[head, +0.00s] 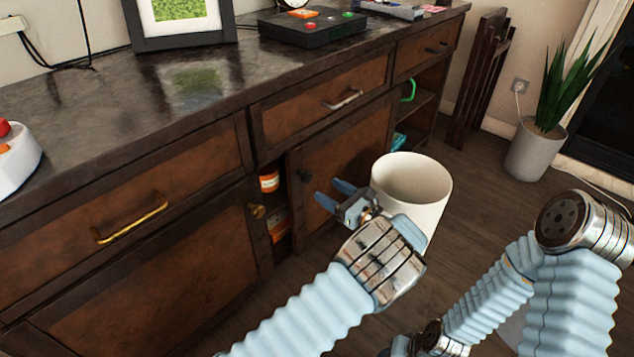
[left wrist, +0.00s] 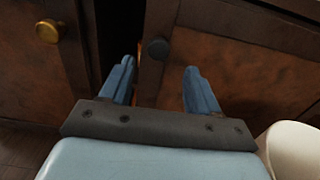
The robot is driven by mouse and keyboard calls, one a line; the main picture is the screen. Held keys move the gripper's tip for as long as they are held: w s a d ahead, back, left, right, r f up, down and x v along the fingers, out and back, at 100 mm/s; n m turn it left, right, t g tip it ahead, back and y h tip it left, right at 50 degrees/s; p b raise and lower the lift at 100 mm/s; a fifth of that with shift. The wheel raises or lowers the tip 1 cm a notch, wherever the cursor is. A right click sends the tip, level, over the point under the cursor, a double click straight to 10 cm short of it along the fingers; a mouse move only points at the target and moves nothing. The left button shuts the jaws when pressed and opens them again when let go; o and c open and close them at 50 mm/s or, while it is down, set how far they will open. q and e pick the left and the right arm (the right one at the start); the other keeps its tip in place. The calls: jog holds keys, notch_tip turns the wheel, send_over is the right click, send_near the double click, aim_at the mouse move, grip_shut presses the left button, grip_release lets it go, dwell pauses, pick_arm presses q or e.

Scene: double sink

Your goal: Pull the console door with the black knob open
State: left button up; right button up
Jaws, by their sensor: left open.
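The console door (head: 345,156) with the black knob (head: 304,175) is brown with a dark frame. Its left edge stands apart from the neighbouring door, leaving a dark gap. The black knob (left wrist: 158,49) sits near that edge. My left gripper (head: 332,194) is open and empty in front of this door. In the left wrist view its fingers (left wrist: 160,84) are spread, and the knob appears between and beyond their tips, with no contact visible. My right gripper is not in view; only part of that arm shows at lower right.
The neighbouring door has a brass knob (head: 257,211). Orange-labelled items (head: 269,182) show in the gap. A white bin (head: 411,187) stands close to my left gripper's right side. A potted plant (head: 537,148) is farther right. Open floor lies between the bin and plant.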

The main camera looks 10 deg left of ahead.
pick_arm(q)
jog(key=v, duration=0.6)
jog(key=shift+s+d, duration=0.1)
